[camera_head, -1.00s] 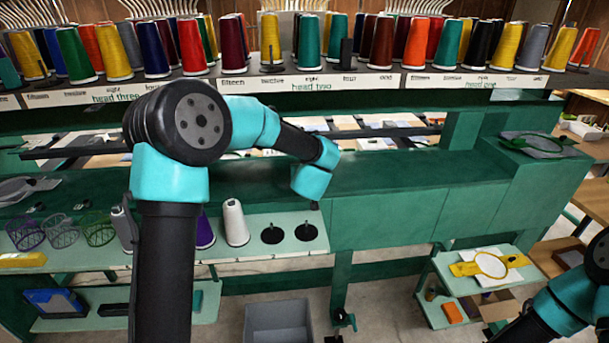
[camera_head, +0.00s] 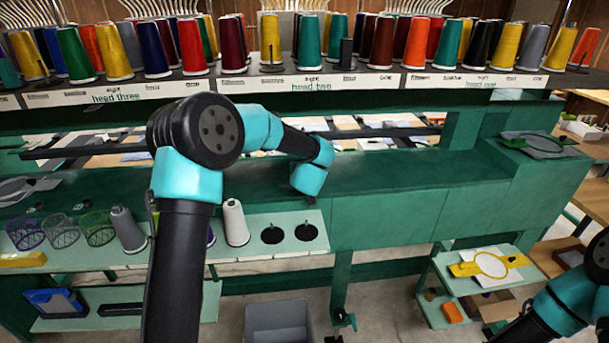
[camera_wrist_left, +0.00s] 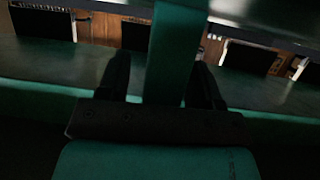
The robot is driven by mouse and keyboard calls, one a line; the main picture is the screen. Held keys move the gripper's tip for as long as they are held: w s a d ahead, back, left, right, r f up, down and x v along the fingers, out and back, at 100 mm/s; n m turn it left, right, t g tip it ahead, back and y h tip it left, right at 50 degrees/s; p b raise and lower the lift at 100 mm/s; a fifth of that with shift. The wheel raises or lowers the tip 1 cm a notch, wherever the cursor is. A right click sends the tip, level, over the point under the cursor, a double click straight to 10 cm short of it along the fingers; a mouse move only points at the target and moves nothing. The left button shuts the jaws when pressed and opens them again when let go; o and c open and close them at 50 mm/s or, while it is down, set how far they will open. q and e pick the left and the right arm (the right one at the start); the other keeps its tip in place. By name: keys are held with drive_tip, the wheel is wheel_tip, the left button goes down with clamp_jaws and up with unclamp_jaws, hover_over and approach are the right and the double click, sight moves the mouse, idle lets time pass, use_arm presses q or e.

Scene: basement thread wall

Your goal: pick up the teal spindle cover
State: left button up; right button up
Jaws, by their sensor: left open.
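Several teal cones stand on the thread rack at the back, among them one near the middle (camera_head: 310,37), one just right of it (camera_head: 334,36) and one farther right (camera_head: 448,43). I cannot tell which, if any, is the spindle cover. My left arm reaches over the green machine bed, its wrist in front of the rack and well below the cones. My left gripper's fingers are hidden or too small in the head view. In the left wrist view my left gripper (camera_wrist_left: 160,78) is open and empty, with a green upright (camera_wrist_left: 178,45) beyond the fingers. My right gripper is out of view.
A pale green shelf (camera_head: 285,220) below my left arm holds a white cone (camera_head: 235,223), a grey cone (camera_head: 127,230), two black discs and wire baskets (camera_head: 62,231). A grey bin (camera_head: 278,322) stands on the floor. A right-hand stand (camera_head: 440,275) holds a yellow hoop (camera_head: 490,264).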

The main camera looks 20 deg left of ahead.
use_arm(q)
drive_tip(key=c, duration=1)
drive_tip(key=shift+r, duration=1.65)
drive_tip(key=shift+s+d+r, duration=0.1)
drive_tip(key=shift+s+r, duration=0.1)
drive_tip(key=shift+s, duration=0.05)
drive_tip(key=s+d, duration=0.2)
drive_tip(key=s, duration=0.2)
drive_tip(key=s+d+r, duration=0.1)
drive_tip(key=s+d, duration=0.1)
drive_tip(key=s, duration=0.3)
drive_tip(key=s+d, duration=0.1)
drive_tip(key=s, duration=0.4)
drive_tip(key=shift+s+d+r, duration=0.15)
drive_tip(key=shift+s+d, duration=0.05)
drive_tip(key=shift+d, duration=0.2)
